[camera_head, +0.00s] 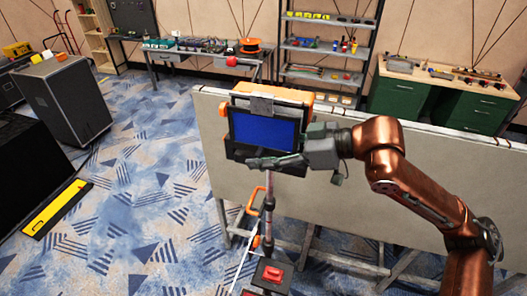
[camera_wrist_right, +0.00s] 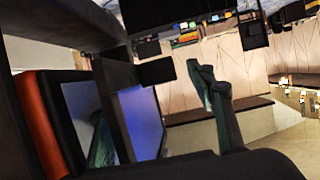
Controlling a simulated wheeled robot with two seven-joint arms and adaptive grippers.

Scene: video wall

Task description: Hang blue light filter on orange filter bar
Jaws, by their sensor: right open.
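The blue light filter (camera_head: 263,134), a blue panel in a dark frame, is upright in front of an orange-edged lamp. A grey clip (camera_head: 262,105) sits at its top edge, by the orange bar (camera_head: 284,93). The exact contact between clip and bar cannot be told. My right gripper (camera_head: 282,158) is open at the filter's lower right, with one finger passing along its lower edge. In the right wrist view the blue panel (camera_wrist_right: 140,112) is close, at left of a greenish finger (camera_wrist_right: 222,105). My left gripper is not in view.
The lamp stands on a thin pole (camera_head: 268,205) with an orange handle (camera_head: 255,203). A large pale panel (camera_head: 400,170) is behind my right arm. A red-topped box (camera_head: 272,272) is at the pole's foot. Patterned carpet (camera_head: 140,220) at left is mostly clear.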

